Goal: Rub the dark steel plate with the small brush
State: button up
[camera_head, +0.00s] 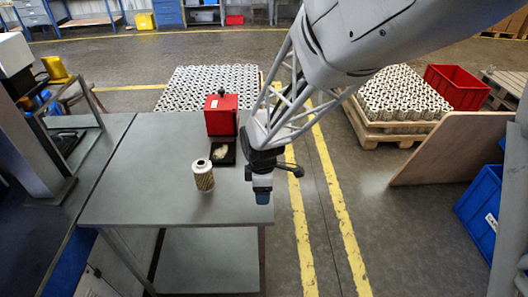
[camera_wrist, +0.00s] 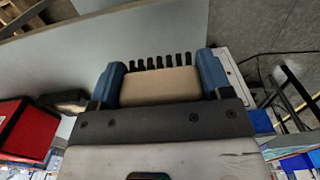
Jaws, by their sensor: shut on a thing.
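The dark steel plate (camera_head: 230,160) lies on the grey table in front of a red box, with a pale patch on it. My gripper (camera_head: 262,196) is to the right of the plate and nearer the camera, over the table's right edge. In the wrist view, my gripper (camera_wrist: 160,78) has its blue fingers shut on the small brush (camera_wrist: 158,87), a tan block with a row of black bristles pointing away from the palm. The brush is apart from the plate. In the head view I cannot make out the brush at the fingertips.
The red box (camera_head: 221,115) stands behind the plate. A pale filter cartridge (camera_head: 203,176) stands upright on the table (camera_head: 140,190), left of and nearer than the plate. The front of the tabletop is clear. Pallets of cartridges (camera_head: 400,95) stand on the floor beyond.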

jog(key=w+a+r, duration=0.1)
jog(key=w+a, duration=0.4)
jog(key=w, duration=0.4)
jog(key=w+a+r, duration=0.1)
jog(key=w+a, duration=0.4)
jog(key=w, duration=0.5)
jog(key=w+a+r, duration=0.1)
jog(key=w+a, duration=0.4)
jog(key=w, duration=0.5)
jog(key=shift+w+r, duration=0.25)
jog(key=shift+r, duration=0.05)
